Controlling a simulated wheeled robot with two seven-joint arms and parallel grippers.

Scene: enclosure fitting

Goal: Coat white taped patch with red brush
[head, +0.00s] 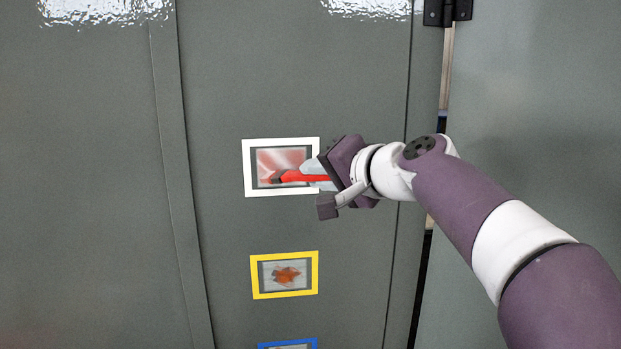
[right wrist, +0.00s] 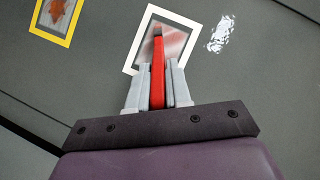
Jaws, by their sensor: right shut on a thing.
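The white taped patch (head: 248,168) is on the grey panel in the middle of the head view. Its inside is smeared with red and pale streaks, and its lower edge looks greyer. It also shows in the right wrist view (right wrist: 131,52). My right gripper (head: 318,172) is shut on the red brush (head: 298,176), whose dark tip lies over the lower left inside of the patch. The brush also shows in the right wrist view (right wrist: 158,75), pointing away from me between the fingers. Whether the bristles touch the surface I cannot tell. My left gripper is not in view.
A yellow taped patch (head: 254,278) with an orange-brown stain is below the white one. A blue taped patch (head: 287,346) is cut off at the bottom edge. A hinge (head: 447,12) is at the upper right.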

